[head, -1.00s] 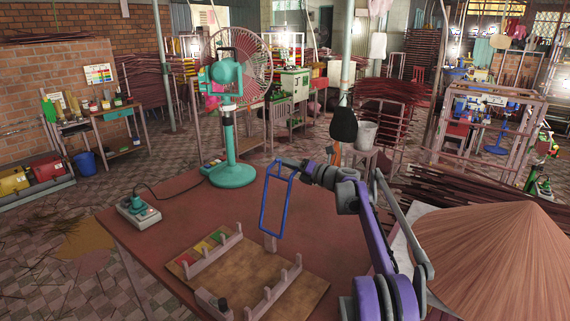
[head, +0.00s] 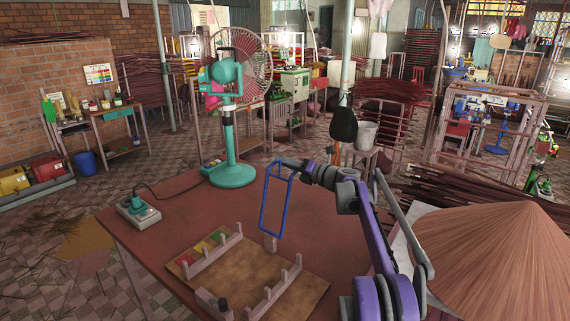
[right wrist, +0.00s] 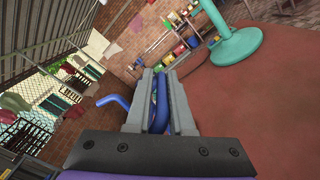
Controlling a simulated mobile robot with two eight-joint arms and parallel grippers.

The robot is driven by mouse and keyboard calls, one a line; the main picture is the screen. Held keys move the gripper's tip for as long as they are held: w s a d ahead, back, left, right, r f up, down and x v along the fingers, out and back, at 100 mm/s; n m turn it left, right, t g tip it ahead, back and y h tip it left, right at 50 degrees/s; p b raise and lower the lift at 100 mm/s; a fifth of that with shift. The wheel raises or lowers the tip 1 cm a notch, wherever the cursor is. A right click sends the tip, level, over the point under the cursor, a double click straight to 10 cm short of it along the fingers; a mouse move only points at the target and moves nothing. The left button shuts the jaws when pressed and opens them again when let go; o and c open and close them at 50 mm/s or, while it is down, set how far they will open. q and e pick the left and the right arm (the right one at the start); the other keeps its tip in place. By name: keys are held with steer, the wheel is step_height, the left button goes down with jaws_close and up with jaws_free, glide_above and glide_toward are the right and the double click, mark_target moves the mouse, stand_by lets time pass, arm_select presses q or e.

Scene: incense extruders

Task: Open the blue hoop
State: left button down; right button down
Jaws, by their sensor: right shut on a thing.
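The blue hoop (head: 264,205) is a tall, narrow rectangular frame standing upright and slightly tilted above the wooden board (head: 290,297) in the head view. Its lower end is near a short post (head: 270,243); I cannot tell whether they touch. My right gripper (head: 283,164) is at the hoop's top end. In the right wrist view, the right gripper's fingers (right wrist: 160,105) are shut on the blue bar of the hoop (right wrist: 116,102), which sticks out to the left. My left gripper is not in view.
The board on the red table (head: 150,215) carries posts and red, yellow and green patches. A teal fan (head: 231,170) stands behind it. A corded switch box (head: 138,210) lies at the left edge. The table's middle left is clear.

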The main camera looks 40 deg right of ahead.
steer(key=shift+f, duration=0.15)
steer(key=a, duration=0.1)
steer(key=s+a+r+n, duration=0.1)
steer(key=a, duration=0.1)
steer(key=a+n, duration=0.1)
steer(key=shift+s+a+r+p, duration=0.2)
steer(key=shift+a+r+p, duration=0.05)
steer(key=shift+p, duration=0.05)
steer(key=c, duration=0.9)
jaws_free()
steer(key=shift+d, duration=0.15)
steer(key=b+v, duration=0.1)
steer(key=v, duration=0.9)
steer(key=shift+s+d+r, duration=0.1)
steer(key=shift+s, duration=0.3)
